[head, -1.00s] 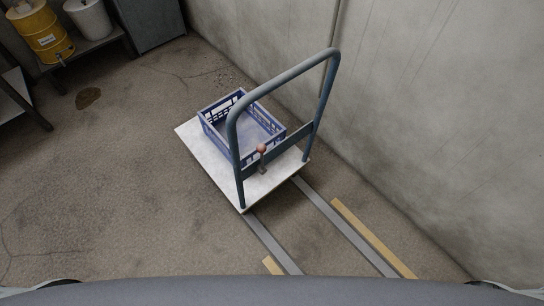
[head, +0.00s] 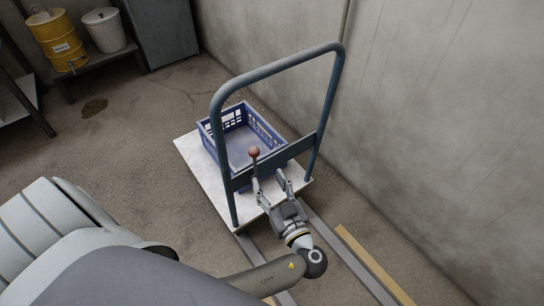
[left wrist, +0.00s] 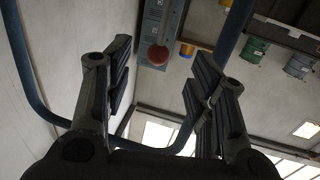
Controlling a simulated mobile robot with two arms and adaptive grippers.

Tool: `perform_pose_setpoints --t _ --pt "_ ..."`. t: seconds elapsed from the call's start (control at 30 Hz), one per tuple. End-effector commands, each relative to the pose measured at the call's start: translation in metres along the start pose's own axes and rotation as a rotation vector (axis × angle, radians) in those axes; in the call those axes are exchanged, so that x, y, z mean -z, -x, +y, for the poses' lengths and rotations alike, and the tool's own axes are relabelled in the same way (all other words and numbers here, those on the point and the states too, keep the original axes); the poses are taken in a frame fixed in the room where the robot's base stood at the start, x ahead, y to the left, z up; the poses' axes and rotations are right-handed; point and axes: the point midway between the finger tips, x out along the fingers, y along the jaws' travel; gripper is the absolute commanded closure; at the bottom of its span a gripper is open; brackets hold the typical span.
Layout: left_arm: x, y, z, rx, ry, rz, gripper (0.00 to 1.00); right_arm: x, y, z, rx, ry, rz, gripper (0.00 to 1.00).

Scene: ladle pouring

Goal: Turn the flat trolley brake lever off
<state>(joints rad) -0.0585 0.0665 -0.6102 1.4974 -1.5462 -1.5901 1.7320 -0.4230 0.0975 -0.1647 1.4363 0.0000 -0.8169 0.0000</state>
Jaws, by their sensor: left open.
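The flat trolley (head: 189,152) stands on the floor with a blue-grey push handle (head: 336,90) at its near end. The brake lever (head: 254,153) has a red ball knob and stands up by the handle's crossbar. My left gripper (head: 269,178) is open at the near side of the handle, its fingers just below and right of the knob. In the left wrist view the red knob (left wrist: 158,55) shows beyond and between the spread fingers (left wrist: 160,85), with nothing held. My right gripper is not in view.
A blue crate (head: 238,116) sits on the trolley deck. Grey rails and a yellow strip (head: 372,262) run on the floor at the near side. A concrete wall (head: 440,120) rises close on the right. A yellow drum (head: 58,42) and a white bucket (head: 104,30) stand far left.

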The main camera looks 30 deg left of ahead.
Motion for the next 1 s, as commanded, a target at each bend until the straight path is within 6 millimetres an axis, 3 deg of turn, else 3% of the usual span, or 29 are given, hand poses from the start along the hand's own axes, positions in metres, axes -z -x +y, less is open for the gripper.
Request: perform_pose_setpoints --t 0.6,1.0 --pt "0.001 -0.097 -0.001 0.002 -0.003 0.002 0.49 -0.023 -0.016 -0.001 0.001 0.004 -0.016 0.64" --pt "0.000 -0.106 -0.001 0.000 -0.002 -0.001 0.49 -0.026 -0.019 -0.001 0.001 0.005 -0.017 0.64"
